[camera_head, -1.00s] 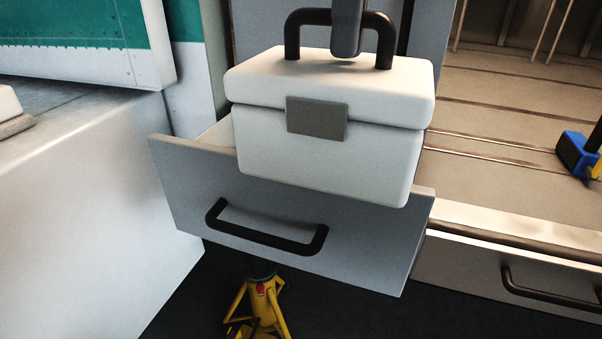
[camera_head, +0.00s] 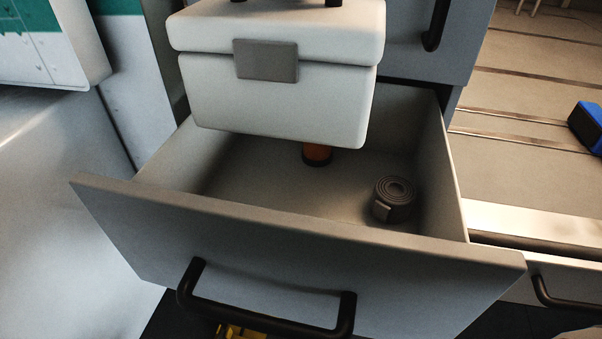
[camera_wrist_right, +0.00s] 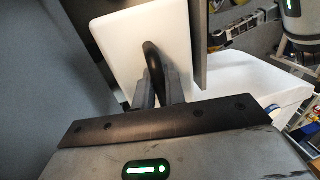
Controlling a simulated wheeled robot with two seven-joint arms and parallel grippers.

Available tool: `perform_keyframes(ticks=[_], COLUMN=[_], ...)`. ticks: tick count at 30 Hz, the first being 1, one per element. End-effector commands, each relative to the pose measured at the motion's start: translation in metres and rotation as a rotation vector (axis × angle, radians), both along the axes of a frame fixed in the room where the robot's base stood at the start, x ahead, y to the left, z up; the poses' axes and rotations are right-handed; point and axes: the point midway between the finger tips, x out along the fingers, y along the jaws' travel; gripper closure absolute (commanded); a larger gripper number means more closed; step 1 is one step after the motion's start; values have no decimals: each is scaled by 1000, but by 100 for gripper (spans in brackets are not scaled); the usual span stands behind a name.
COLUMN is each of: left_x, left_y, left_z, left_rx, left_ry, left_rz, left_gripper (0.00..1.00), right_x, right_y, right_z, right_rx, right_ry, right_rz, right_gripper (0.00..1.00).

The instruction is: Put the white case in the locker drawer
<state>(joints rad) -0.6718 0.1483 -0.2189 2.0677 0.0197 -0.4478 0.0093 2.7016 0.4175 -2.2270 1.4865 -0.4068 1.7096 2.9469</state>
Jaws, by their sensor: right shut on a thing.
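The white case (camera_head: 278,100) with a grey latch hangs upright over the open locker drawer (camera_head: 300,232) in the head view. Its underside appears above the drawer floor, over the back left part of the drawer. In the right wrist view my right gripper (camera_wrist_right: 160,88) is shut on the black handle (camera_wrist_right: 153,62) of the white case (camera_wrist_right: 130,38). In the head view only the handle's base shows at the top edge, and the right gripper is out of frame.
A coiled grey strap (camera_head: 394,198) lies at the drawer's right, and an orange and black object (camera_head: 317,154) is partly hidden behind the case. A closed upper drawer (camera_head: 400,45) is behind. A shelf with a blue object (camera_head: 590,125) is at right. The drawer's front middle floor is clear.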

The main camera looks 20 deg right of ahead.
Motion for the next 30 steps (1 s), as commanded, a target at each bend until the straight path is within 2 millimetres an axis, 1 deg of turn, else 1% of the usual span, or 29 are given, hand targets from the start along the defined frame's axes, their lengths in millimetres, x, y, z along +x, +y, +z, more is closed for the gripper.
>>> perform_keyframes(ticks=[1, 7, 9, 14, 15, 20, 27, 30], left_x=[0, 2, 3, 7, 8, 8, 7, 7], left_y=[0, -2, -3, -5, -6, -8, -8, -8], left_z=[-5, -9, -13, -12, -15, -14, -12, -12], left_rx=[-5, -19, -28, -51, -59, -80, -85, -87], left_ry=[-1, -8, -14, -32, -36, -39, -41, -43], left_rz=[1, 3, 4, 10, 11, 17, 19, 19], left_gripper=[62, 62, 62, 62, 62, 62, 62, 62], right_x=[0, 0, 0, 0, 0, 0, -1, 0], right_y=[0, 0, 0, 0, 0, 0, 0, 0], right_z=[-8, -23, -34, -51, -59, -72, -113, -125], right_rx=[0, 1, 0, 1, 1, 0, 1, 2], right_ry=[1, 0, 1, 1, 1, 1, 3, 2], right_rz=[0, 0, -1, 0, 0, -1, 0, 0], right_gripper=[100, 100, 100, 100, 100, 100, 100, 100])
